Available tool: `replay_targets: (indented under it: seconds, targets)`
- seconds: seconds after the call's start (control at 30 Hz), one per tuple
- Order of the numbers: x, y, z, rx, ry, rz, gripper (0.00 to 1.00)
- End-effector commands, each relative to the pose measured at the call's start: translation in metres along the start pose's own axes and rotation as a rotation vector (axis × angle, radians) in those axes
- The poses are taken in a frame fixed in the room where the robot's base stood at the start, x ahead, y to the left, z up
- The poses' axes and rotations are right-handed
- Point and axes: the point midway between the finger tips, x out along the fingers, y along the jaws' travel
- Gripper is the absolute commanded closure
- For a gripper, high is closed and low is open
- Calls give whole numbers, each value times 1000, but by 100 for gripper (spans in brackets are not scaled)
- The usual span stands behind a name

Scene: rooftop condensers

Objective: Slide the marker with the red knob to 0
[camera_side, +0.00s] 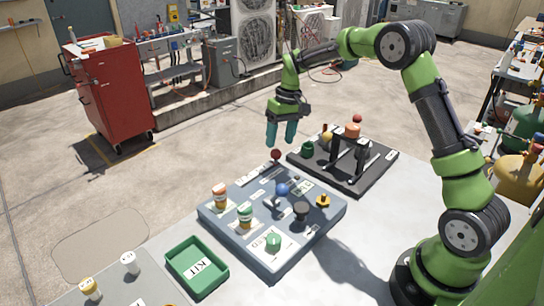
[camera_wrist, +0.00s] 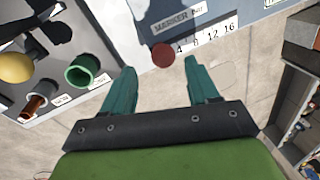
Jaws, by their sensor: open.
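The marker's round dark red knob (camera_side: 276,155) stands at the far edge of the grey-blue panel (camera_side: 232,238). In the wrist view the knob (camera_wrist: 163,55) appears just left of the 4 on a white scale strip (camera_wrist: 213,36) reading 4, 8, 12, 16. The knob hides the strip's left end, so I cannot see a 0 or the marker's exact reading. My gripper (camera_side: 282,142) hangs above and close to the knob, fingers pointing down. In the wrist view my gripper (camera_wrist: 160,66) is open and empty, with the knob appearing between and beyond the fingertips.
A black board (camera_side: 377,165) with several items stands right of the gripper. A green KIT tray (camera_side: 197,267) lies in front.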

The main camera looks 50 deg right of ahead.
Motion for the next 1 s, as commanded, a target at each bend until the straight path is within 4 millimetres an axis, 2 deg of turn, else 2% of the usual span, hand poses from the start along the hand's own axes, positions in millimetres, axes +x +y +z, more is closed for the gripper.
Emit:
replay_targets:
  seconds: [0.03,0.3,0.5,0.7,1.0]
  targets:
    - [-14,0,-1,1,8,0,41]
    - [-80,1,-1,1,8,1,41]
    - [-114,1,-1,2,4,2,41]
    - [-128,1,0,2,3,2,41]
    - [-129,1,0,2,2,2,41]
